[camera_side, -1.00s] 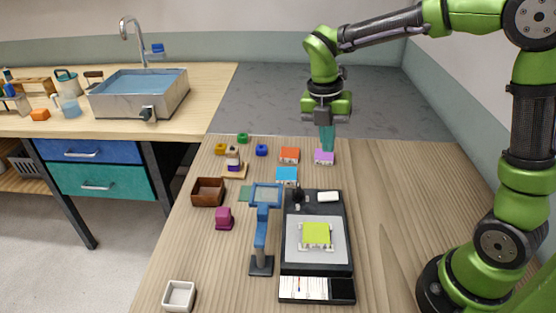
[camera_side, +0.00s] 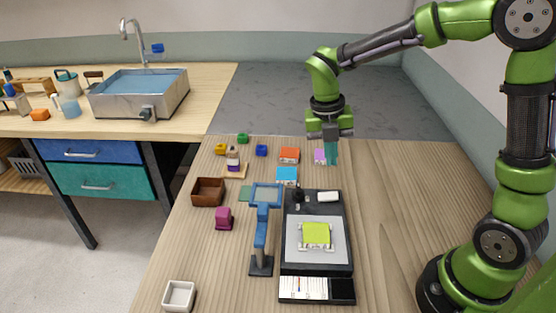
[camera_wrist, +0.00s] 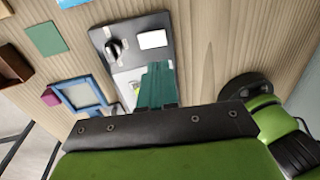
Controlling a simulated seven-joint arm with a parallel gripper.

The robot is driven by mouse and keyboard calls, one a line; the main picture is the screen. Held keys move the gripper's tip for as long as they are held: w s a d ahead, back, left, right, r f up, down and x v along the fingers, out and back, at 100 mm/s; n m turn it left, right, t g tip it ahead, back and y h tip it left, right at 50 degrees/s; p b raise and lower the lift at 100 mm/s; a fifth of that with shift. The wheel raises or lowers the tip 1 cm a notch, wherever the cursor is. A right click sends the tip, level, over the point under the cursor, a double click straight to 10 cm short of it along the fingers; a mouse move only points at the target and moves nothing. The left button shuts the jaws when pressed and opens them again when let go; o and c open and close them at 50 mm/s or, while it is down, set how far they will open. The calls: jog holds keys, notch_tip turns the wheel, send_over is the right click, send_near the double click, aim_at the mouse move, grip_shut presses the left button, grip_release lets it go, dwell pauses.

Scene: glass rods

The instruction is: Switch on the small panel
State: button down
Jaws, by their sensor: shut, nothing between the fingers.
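The black panel (camera_side: 345,259) lies on the wooden table, right of the blue stand. A dark knob (camera_side: 298,195) and a white rectangle (camera_side: 328,196) sit at its far end; the wrist view also shows the knob (camera_wrist: 115,48) and the white rectangle (camera_wrist: 152,39). A yellow-green block (camera_side: 316,234) sits on the panel's grey plate (camera_side: 338,255). My gripper (camera_side: 331,161) has teal fingers, shut and empty, pointing down beyond the panel's far end. In the wrist view the fingers (camera_wrist: 157,72) cover part of the panel. I cannot tell whether the panel is on.
A blue stand (camera_side: 262,232) with a square frame stands close on the panel's left. Orange (camera_side: 289,155), purple (camera_side: 319,156) and light-blue (camera_side: 286,175) blocks lie near my gripper. A brown box (camera_side: 208,191) is farther left. The table right of the panel is clear.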

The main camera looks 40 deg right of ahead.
aim_at(334, 195)
jog(key=f, duration=0.6)
jog(key=s+d+f, duration=0.1)
jog(key=f, duration=0.2)
jog(key=shift+f, duration=0.35)
jog(key=shift+s+d, duration=0.1)
jog(key=shift+f, duration=0.25)
jog(key=shift+w+a+r, duration=0.15)
jog(key=shift+w+a, duration=0.4)
jog(key=shift+a, duration=0.05)
jog(key=shift+r, duration=0.15)
notch_tip(334, 195, up, 14)
jog(key=w+a, duration=0.1)
jog(key=shift+w+a+f, duration=0.2)
jog(key=shift+w+a, duration=0.05)
